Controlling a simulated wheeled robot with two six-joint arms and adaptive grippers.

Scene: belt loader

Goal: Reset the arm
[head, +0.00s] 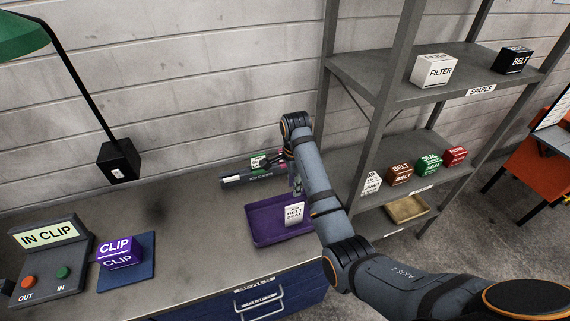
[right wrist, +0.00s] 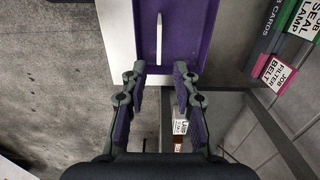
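My right gripper (head: 296,186) hangs at the end of my right arm, above the back right of a purple tray (head: 262,236) on the bench. In the right wrist view my right gripper (right wrist: 159,70) is open, with nothing between its fingertips. A white card (head: 294,214) lettered with BELT and SEAL stands in the tray, just below the gripper. In the right wrist view the card (right wrist: 159,38) shows edge-on, beyond the fingertips and apart from them. My left gripper is not in view.
A dark job card holder (head: 237,181) lies behind the tray. At left are a control box (head: 48,262) reading IN CLIP and a purple CLIP box (head: 119,252) on a blue mat (head: 128,277). A grey shelf rack (head: 400,88) with several boxes stands at right. The bench middle is clear.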

